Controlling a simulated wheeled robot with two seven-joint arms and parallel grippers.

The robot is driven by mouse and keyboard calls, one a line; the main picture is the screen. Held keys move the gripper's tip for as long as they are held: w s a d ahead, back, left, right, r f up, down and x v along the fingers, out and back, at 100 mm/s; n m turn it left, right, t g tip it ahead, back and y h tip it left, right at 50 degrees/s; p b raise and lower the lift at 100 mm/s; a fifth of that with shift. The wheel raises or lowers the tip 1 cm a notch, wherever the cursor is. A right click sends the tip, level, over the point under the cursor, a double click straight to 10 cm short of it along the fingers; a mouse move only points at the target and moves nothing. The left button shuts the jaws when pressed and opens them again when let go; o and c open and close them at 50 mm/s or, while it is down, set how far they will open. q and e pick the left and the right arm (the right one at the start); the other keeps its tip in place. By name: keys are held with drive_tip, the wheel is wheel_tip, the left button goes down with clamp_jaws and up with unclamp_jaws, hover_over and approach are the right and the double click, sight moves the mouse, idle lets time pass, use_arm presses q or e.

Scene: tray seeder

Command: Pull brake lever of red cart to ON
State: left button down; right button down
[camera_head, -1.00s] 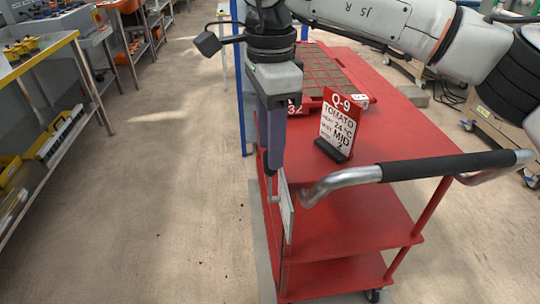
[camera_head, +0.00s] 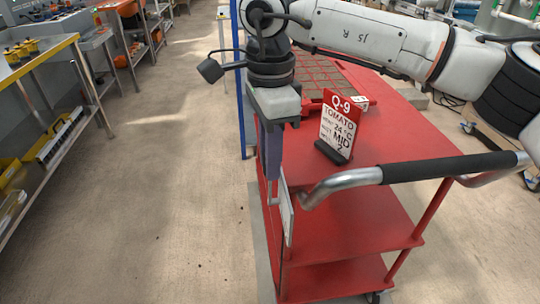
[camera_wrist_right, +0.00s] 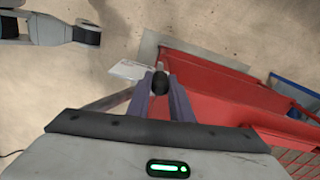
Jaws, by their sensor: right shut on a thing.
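The red cart (camera_head: 375,222) stands right of centre in the head view, with its black-gripped handle (camera_head: 440,166) toward me. The brake lever's dark knob (camera_wrist_right: 160,81) shows between the fingertips of my right gripper in the right wrist view. My right gripper (camera_head: 272,176) points down at the cart's left side, near the handle, and is shut on the knob. A pale plate (camera_head: 287,207) is beside the lever; it also shows in the wrist view (camera_wrist_right: 130,70). Its markings are unreadable, so the lever's ON position cannot be told.
A red Q-9 tomato sign (camera_head: 340,125) stands on the cart top, in front of a celled tray (camera_head: 335,80). A workbench with a yellow edge (camera_head: 40,60) is at the left. The floor (camera_head: 180,190) between bench and cart is clear.

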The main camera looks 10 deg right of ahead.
use_arm(q)
drive_tip(key=shift+f, duration=0.1)
use_arm(e)
drive_tip(key=shift+s, duration=0.1)
